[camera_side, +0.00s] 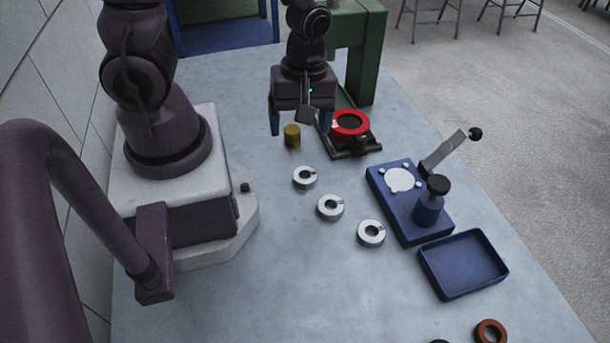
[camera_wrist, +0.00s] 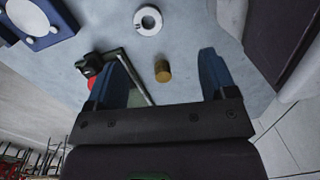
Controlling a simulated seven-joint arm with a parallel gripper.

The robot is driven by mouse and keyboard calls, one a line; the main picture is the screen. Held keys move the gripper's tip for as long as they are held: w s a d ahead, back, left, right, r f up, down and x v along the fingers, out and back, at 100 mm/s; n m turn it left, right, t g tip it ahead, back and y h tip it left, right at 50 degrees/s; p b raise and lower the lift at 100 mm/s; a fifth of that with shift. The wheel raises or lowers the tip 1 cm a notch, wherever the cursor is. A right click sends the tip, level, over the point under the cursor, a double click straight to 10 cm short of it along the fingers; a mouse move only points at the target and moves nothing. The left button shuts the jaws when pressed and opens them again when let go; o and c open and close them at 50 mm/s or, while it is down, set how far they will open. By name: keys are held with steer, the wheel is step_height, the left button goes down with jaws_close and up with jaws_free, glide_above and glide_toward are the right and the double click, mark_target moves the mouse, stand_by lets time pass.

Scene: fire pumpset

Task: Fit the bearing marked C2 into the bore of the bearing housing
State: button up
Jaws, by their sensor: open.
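Three silver ring bearings lie flat on the table in a diagonal row in the side view: a far one (camera_side: 305,177), a middle one (camera_side: 330,207) and a near one (camera_side: 371,233). One bearing also shows in the wrist view (camera_wrist: 148,20). I cannot read which is marked C2. A red ring-shaped part (camera_side: 349,123) with an open bore, apparently the bearing housing, sits on a dark green base; in the wrist view my finger mostly hides it. My gripper (camera_side: 300,132) is open and empty, pointing down above a brass cylinder (camera_side: 292,135), which shows between the fingers in the wrist view (camera_wrist: 162,71).
A blue press fixture (camera_side: 401,213) with a lever and black knob stands right of the bearings. An empty blue tray (camera_side: 463,264) lies in front of it. An orange-brown ring (camera_side: 490,331) is at the near edge. The table left of the bearings is clear.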

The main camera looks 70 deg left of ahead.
steer(key=n, duration=0.3)
steer(key=n+t, duration=0.1)
steer(key=n, duration=0.3)
glide_above(307, 173)
steer(key=f, duration=0.5)
steer(key=d+f, duration=0.1)
steer(key=f, duration=0.2)
steer(key=shift+s, duration=0.3)
steer(key=shift+d+f, duration=0.2)
steer(key=shift+f, duration=2.7)
steer(key=shift+c, duration=0.4)
steer(key=c, duration=1)
